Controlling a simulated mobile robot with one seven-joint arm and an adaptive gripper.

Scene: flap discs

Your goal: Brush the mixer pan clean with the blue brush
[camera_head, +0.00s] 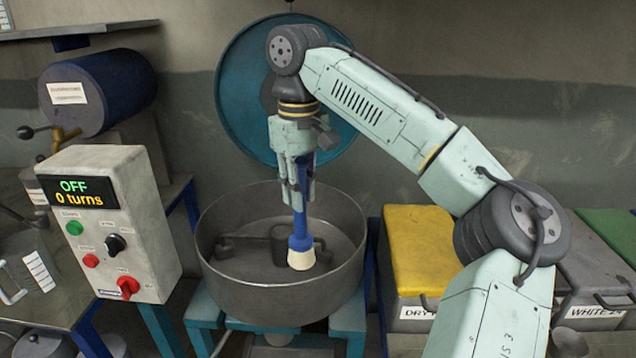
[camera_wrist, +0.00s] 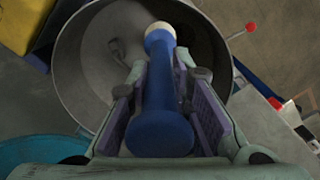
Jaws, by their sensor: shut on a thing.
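My gripper (camera_head: 291,175) is shut on the blue brush (camera_head: 301,235), which hangs nearly upright with its cream bristle end down inside the mixer pan (camera_head: 215,272). In the wrist view the brush's blue handle (camera_wrist: 160,100) lies between my fingers (camera_wrist: 160,90), with the pale bristles at the far end over the pan (camera_wrist: 78,75). The pan is a round grey metal bowl with a dark central hub and mixing arms (camera_head: 240,244). I cannot tell whether the bristles touch the pan floor. Whether residue lies in the pan is hard to make out.
A control box (camera_head: 112,222) left of the pan reads "OFF" and "0 turns". The round blue lid (camera_head: 237,95) stands raised behind the pan. Bins with yellow (camera_head: 421,245) and green (camera_head: 610,232) lids stand to the right. A blue drum (camera_head: 110,92) is at the back left.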

